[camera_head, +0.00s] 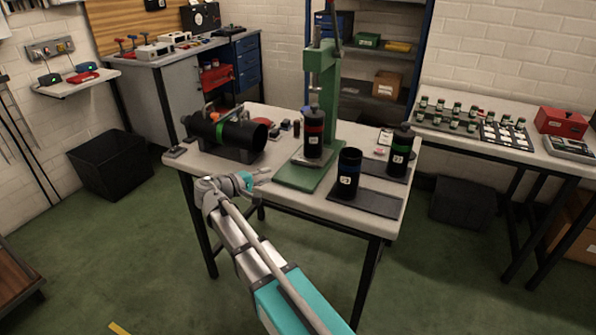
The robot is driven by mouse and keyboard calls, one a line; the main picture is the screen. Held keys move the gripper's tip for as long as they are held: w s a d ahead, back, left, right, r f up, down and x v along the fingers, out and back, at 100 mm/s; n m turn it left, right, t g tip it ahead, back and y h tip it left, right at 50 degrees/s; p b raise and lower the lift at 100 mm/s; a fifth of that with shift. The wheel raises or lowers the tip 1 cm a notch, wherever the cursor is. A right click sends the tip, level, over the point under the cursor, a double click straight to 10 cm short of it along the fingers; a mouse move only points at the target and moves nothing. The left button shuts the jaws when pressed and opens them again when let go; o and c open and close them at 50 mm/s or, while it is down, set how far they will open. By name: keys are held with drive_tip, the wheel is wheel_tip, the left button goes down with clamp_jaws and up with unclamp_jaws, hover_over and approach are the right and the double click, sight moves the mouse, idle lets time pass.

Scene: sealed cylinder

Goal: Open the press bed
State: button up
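The green press (328,90) stands on the white table, with a tall column and a flat green bed (300,178) at its foot. My gripper (267,176) is at the table's front edge, left of the bed's front corner and apart from the cylinder. Its fingers look spread, with nothing seen between them. Any latch or clamp on the bed is too small to tell.
A large black cylinder (228,133) lies in a cradle at the left. Small parts lie behind. The floor before the table is clear.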

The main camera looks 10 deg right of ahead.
sight(298, 173)
drive_tip(key=shift+w+d, duration=0.1)
drive_tip(key=shift+d, duration=0.05)
drive_tip(key=b+x, duration=0.2)
drive_tip(key=x, duration=1.1)
drive_tip(key=shift+w+d+f, duration=0.15)
drive_tip(key=shift+d, duration=0.1)
drive_tip(key=shift+c, duration=0.3)
clamp_jaws()
